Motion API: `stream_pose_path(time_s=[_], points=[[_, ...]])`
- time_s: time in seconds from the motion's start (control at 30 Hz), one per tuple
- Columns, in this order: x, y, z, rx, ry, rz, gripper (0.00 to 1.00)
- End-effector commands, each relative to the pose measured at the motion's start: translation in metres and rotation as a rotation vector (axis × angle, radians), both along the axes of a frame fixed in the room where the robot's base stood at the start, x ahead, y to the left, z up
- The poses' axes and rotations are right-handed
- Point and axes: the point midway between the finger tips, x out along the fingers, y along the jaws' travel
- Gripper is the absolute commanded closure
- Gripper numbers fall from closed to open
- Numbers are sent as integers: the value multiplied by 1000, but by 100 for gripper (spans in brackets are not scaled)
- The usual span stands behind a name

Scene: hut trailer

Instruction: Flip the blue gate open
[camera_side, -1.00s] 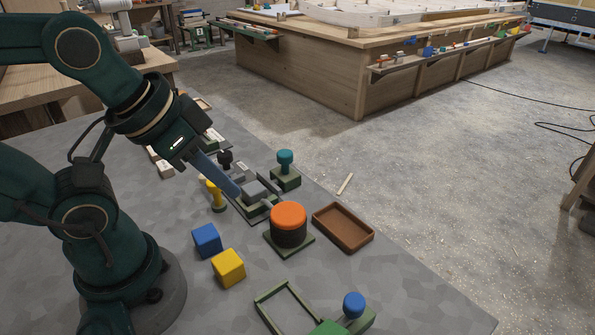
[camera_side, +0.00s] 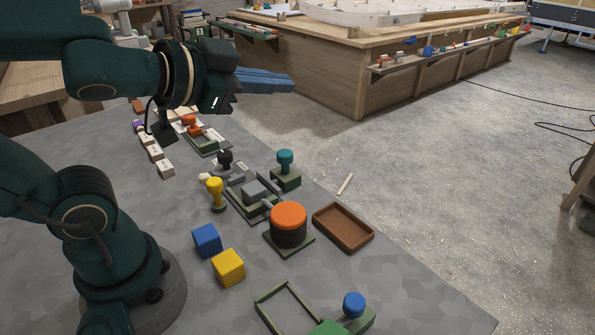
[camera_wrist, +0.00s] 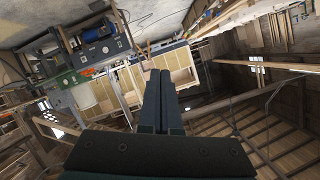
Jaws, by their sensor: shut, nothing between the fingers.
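I cannot make out a plainly blue gate. At the bottom edge of the side view a green rectangular frame (camera_side: 262,309) lies on the table. Beside it a round blue knob (camera_side: 354,304) stands on a green base, partly cut off by the picture edge. My gripper (camera_side: 290,83) is high above the far part of the table, pointing right, well away from the frame and knob. Its blue-grey fingers are shut and empty. In the wrist view my gripper (camera_wrist: 161,72) shows its fingers together against the room, with none of the table items recognisable.
An orange-topped button (camera_side: 288,220), brown tray (camera_side: 343,228), blue cube (camera_side: 207,240), yellow cube (camera_side: 228,267), teal knob (camera_side: 285,160) and yellow knob (camera_side: 215,192) stand mid-table. Grey blocks (camera_side: 252,192) and white blocks (camera_side: 165,169) lie farther back.

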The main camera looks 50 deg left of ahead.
Motion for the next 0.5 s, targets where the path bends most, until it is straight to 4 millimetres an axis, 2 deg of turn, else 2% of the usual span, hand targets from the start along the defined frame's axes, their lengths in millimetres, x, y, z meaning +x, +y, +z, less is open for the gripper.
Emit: stream_pose_path(time_s=[0.1,0.23,0.37,0.5], points=[[10,-24,14,101,-89,-173,100],[9,-57,17,201,-138,-390,100],[-2,-90,6,289,-134,-629,100],[-25,-116,-19,377,-69,-892,100]])
